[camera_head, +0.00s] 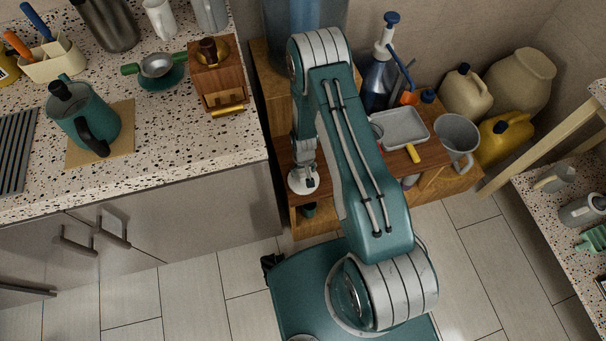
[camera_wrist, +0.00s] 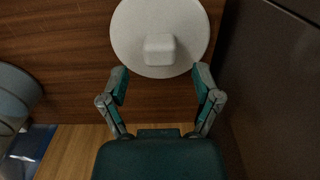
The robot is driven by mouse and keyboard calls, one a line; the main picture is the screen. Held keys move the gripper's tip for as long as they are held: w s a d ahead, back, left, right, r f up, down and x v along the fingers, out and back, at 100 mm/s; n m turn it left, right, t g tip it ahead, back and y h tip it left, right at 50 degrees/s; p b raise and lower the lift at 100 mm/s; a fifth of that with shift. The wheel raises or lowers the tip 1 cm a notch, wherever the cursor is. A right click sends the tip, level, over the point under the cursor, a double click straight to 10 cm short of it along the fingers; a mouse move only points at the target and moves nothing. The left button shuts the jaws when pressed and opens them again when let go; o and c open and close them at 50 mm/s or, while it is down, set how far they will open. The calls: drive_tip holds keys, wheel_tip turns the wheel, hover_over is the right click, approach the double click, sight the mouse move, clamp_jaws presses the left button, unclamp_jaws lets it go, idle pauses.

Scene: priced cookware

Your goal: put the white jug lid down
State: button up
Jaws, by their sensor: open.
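The white jug lid (camera_wrist: 135,35) is a round white disc with a squarish knob (camera_wrist: 159,48). In the wrist view it lies knob up on a brown wooden surface (camera_wrist: 70,60). My gripper (camera_wrist: 160,82) is open, its two fingertips apart near the lid's lower edge, with nothing between them but the view of that edge and the wood. The knob is beyond the fingertips in the picture. In the head view a white disc, seemingly the lid (camera_head: 296,183), shows at the end of my arm over the wooden shelf; my fingers there are too small to make out.
A dark panel (camera_wrist: 275,80) stands close on the right in the wrist view, and a grey-blue round vessel (camera_wrist: 15,95) on the left. The speckled counter (camera_head: 190,150) is to the left.

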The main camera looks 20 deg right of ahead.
wheel_tip(320, 180, up, 9)
wheel_tip(320, 180, up, 28)
drive_tip(key=f+t, duration=0.1)
drive_tip(key=t, duration=0.2)
hover_over(303, 175)
drive_tip(key=s, duration=0.2)
drive_tip(key=s+r+t, duration=0.2)
drive_tip(key=s+r, duration=1.5)
drive_tip(key=s, duration=0.1)
drive_tip(key=shift+s+d+r+t, duration=0.15)
drive_tip(key=shift+d+t, duration=0.15)
drive_tip(key=shift+d, duration=0.1)
